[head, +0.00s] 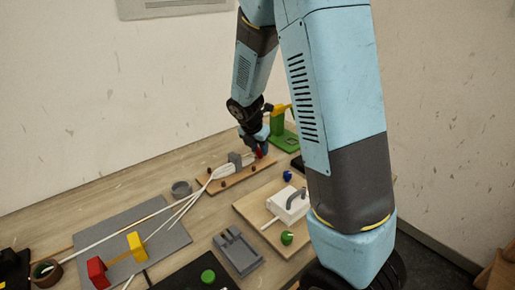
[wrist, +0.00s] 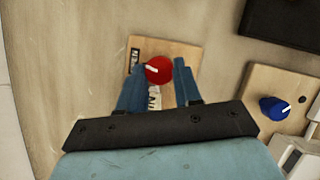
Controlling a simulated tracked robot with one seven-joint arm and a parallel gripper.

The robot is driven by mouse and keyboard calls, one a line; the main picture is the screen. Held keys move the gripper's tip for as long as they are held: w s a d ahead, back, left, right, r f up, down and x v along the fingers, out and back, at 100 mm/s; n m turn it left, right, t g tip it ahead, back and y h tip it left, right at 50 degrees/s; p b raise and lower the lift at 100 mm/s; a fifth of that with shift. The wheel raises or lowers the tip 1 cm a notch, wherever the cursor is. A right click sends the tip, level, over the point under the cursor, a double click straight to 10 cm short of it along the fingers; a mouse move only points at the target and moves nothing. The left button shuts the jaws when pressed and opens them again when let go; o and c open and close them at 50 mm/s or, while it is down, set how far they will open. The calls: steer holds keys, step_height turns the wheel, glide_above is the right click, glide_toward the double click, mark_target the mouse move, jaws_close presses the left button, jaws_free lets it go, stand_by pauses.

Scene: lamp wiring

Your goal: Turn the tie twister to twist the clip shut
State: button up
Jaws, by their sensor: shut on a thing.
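The tie twister, a red knob (wrist: 158,70) with a white mark, sits at one end of a small wooden board (wrist: 183,49). My gripper (wrist: 160,65) has its two blue fingers on either side of the knob and is shut on it. In the head view the red knob (head: 259,153) shows just below my gripper (head: 261,146), partly hidden by it. A grey clip (head: 235,158) stands on the same wooden board (head: 232,181), with a bundle of white cables (head: 218,172) at it. Whether the clip is open or closed I cannot tell.
A green stand (head: 281,122) with a yellow top is just behind my gripper. A wooden board with a white block (head: 288,205) and a blue knob (wrist: 274,108) lies to the right. A grey mat (head: 120,226) with red and yellow blocks is at front left.

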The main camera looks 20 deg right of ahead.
steer(key=m, duration=0.1)
steer(key=m+g, duration=0.1)
steer(key=m, duration=0.1)
steer(key=m+h, duration=0.1)
steer(key=shift+w+d+m+g, duration=0.2)
steer(key=shift+w+m+g, duration=0.05)
steer(key=shift+m+g, duration=0.05)
steer(key=m+g, duration=0.2)
steer(key=m, duration=0.3)
steer(key=shift+m, duration=0.4)
steer(key=o, duration=0.7)
steer(key=shift+o, duration=0.3)
steer(key=shift+a, duration=0.1)
steer(key=shift+w+a+r, duration=0.15)
steer(key=shift+a+r, duration=0.05)
steer(key=shift+r, duration=0.3)
steer(key=v, duration=1.2)
steer(key=shift+a+r, duration=0.2)
